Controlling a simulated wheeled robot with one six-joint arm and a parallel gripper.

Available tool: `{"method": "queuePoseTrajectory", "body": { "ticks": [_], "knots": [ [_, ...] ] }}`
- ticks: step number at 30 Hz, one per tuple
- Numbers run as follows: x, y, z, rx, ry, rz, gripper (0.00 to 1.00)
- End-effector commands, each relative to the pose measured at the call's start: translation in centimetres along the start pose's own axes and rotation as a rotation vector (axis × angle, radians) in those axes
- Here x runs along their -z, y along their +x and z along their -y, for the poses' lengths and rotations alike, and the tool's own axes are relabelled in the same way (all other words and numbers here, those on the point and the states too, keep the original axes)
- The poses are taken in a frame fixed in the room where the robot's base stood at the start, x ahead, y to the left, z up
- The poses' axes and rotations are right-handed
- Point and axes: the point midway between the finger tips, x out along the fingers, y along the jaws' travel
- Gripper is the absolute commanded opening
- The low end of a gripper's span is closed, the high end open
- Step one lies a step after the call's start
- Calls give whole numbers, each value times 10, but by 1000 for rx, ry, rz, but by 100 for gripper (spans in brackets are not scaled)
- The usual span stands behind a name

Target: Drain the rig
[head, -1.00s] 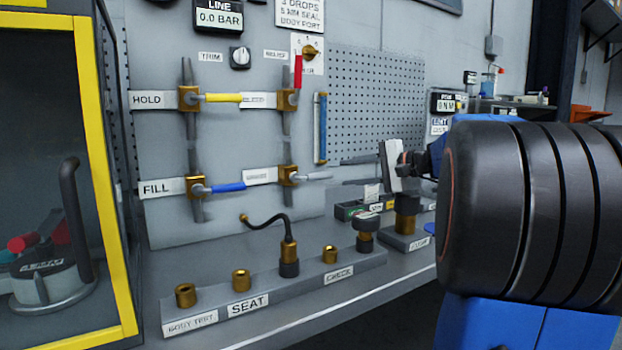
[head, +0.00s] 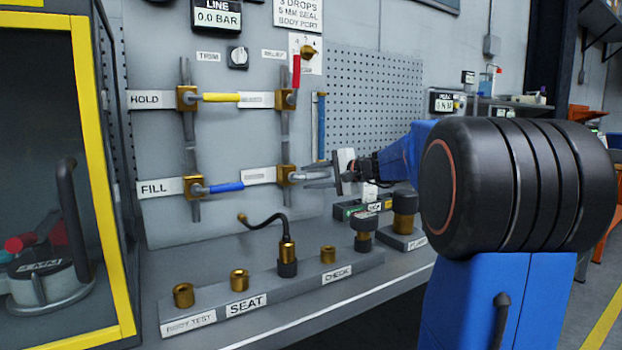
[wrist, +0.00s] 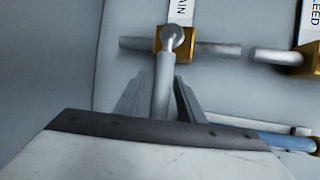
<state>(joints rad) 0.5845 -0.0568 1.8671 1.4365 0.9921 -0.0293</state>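The drain valve has a brass body (head: 287,175) and a bare grey lever; its label (head: 259,175) is blurred in the head view. In the wrist view its brass body (wrist: 162,42) sits by a label ending "AIN", and the grey lever (wrist: 165,88) points toward me. My gripper (head: 316,178) is at this lever. In the wrist view, my gripper (wrist: 160,90) has one finger on each side of the lever, with a small gap showing on the left. It looks open around the lever. The line gauge (head: 217,17) reads 0.0 BAR.
The fill valve's blue lever (head: 226,187) and hold valve's yellow lever (head: 221,97) lie horizontal. The bleed valve's red lever (head: 296,72) points up. Below stands a port block (head: 265,290) with brass ports and a black hose (head: 268,221). A yellow-framed cabinet (head: 92,150) is at left.

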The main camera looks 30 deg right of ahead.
Motion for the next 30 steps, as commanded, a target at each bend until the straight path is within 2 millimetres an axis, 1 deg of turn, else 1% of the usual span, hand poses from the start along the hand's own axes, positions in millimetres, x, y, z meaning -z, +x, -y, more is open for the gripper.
{"method": "queuePoseTrajectory", "body": {
  "ticks": [3,10,11,12,14,15,23,30],
  "knots": [
    [0,3,0,0,-1,0,35],
    [0,3,0,0,0,0,35],
    [0,3,0,0,0,0,28],
    [0,3,0,0,0,0,19],
    [0,3,0,0,0,0,4],
    [0,3,0,0,0,0,0],
    [0,3,1,-3,-9,-3,0],
    [0,1,6,-35,-86,-25,0]
  ]
}}
